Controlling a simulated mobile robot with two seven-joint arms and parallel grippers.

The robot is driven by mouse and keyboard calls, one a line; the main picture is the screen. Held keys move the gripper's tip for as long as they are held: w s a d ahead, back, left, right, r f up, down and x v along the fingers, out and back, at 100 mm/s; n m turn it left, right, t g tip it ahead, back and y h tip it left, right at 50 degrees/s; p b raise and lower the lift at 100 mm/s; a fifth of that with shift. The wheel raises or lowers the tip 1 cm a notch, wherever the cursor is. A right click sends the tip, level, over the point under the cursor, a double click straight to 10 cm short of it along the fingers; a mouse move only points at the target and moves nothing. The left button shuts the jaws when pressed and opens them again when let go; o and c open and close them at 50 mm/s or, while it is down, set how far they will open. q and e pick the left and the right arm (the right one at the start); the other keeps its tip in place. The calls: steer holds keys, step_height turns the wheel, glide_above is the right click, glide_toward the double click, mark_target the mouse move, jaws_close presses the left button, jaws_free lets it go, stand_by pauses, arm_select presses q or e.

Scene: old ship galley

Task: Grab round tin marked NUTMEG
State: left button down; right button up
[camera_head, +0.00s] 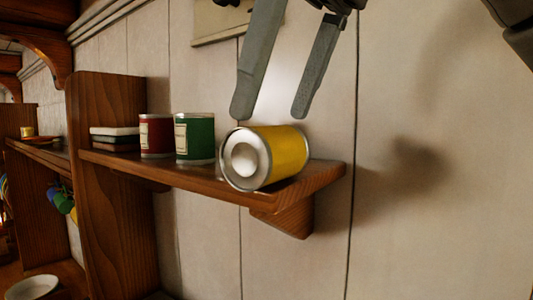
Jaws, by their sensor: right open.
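A yellow round tin (284,150) lies on its side near the right end of the wooden shelf (228,187), its pale metal end facing me. No writing shows on it. A green tin (202,138) and a red tin (157,136) stand upright to its left. Both have pale labels too small to read, so I cannot tell which tin is marked NUTMEG. My right gripper (271,108) is open and points down, its two grey fingers just above the yellow tin in the picture. Nothing is between the fingers. My left gripper is not in view.
A stack of flat dark and white pieces (115,137) sits left of the red tin, beside an upright wooden panel (108,190). A bracket (290,219) supports the shelf's right end. The plank wall (440,220) to the right is bare. A white bowl (32,287) sits lower left.

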mark_target(271, 126)
steer(key=shift+x, duration=2.65)
steer(key=shift+d, duration=0.1)
steer(key=c, duration=1.1)
